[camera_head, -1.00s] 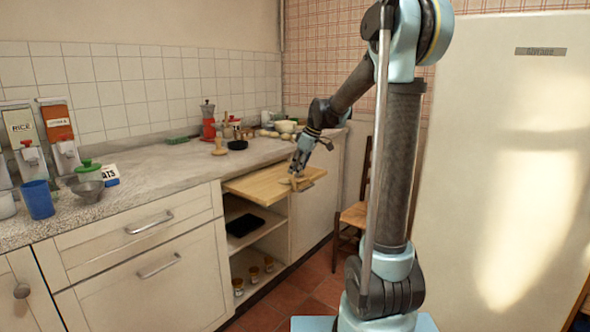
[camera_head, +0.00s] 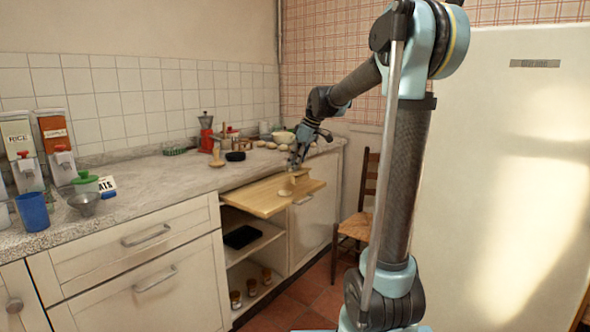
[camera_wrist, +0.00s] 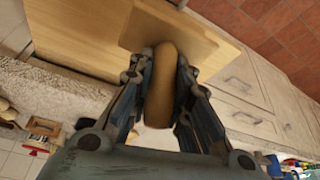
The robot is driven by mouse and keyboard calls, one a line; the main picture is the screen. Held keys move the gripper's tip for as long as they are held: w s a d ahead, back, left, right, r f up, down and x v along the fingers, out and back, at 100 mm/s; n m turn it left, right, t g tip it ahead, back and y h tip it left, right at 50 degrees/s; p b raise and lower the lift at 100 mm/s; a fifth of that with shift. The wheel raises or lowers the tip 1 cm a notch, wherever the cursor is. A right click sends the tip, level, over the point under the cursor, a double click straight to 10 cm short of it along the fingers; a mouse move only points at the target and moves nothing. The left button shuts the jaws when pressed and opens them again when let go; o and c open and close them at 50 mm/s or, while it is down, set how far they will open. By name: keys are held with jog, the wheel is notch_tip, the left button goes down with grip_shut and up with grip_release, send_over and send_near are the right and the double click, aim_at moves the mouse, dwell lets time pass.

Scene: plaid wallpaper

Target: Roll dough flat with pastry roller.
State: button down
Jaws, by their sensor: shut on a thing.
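My gripper (camera_head: 296,164) is above the pull-out wooden board (camera_head: 252,200), towards its back right part. In the wrist view the fingers (camera_wrist: 160,85) are shut on a long, rounded tan wooden piece, which I take to be the pastry roller (camera_wrist: 161,78). Its far end lies over the board (camera_wrist: 75,30) in that view. In the head view the roller is small and mostly hidden by the fingers. A small pale lump, likely the dough (camera_head: 285,193), lies on the board just below the gripper. I cannot tell whether the roller touches it.
The stone counter (camera_head: 130,205) runs behind and left of the board. A wooden chair (camera_head: 357,228) stands right of the board. Open shelves are below.

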jog(key=shift+w+a+r, duration=0.1)
dwell(0.5)
jog(key=w+a+y, duration=0.1)
jog(key=w+a, duration=0.3)
jog(key=a, duration=0.1)
jog(key=shift+t, duration=0.3)
jog(key=shift+a+f, duration=0.1)
jog(key=shift+f, duration=2.4)
jog(key=shift+f, duration=0.35)
